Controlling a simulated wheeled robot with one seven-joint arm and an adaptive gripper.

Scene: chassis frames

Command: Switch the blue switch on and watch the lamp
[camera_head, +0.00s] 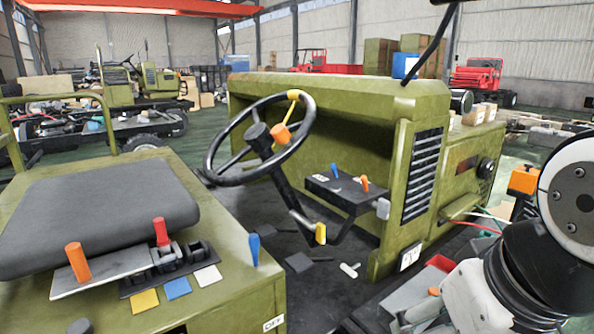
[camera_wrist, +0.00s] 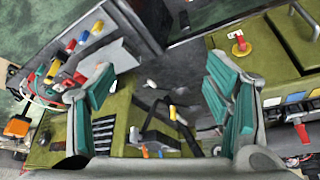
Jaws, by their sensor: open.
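A small blue switch (camera_head: 334,170) stands on a dark panel (camera_head: 325,188) beyond the steering wheel, beside an orange one (camera_head: 364,184). A larger blue lever (camera_head: 254,249) stands at the corner of the green seat box. I cannot tell which of them is the task's switch. In the wrist view a small blue piece (camera_wrist: 160,153) and an orange one (camera_wrist: 145,150) show low between the fingers. My gripper (camera_wrist: 160,108) is open and empty, its teal pads wide apart, touching no switch. No lamp is clearly identifiable; a round dark fitting (camera_head: 461,101) sits on the green body.
The steering wheel (camera_head: 225,178) and its column stand left of the panel. Red and orange levers (camera_head: 78,263) and coloured plates (camera_head: 178,288) are on the seat box (camera_head: 215,318). An orange block (camera_head: 523,179) and cables are at right. A red-edged tray (camera_head: 440,263) lies low in front.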

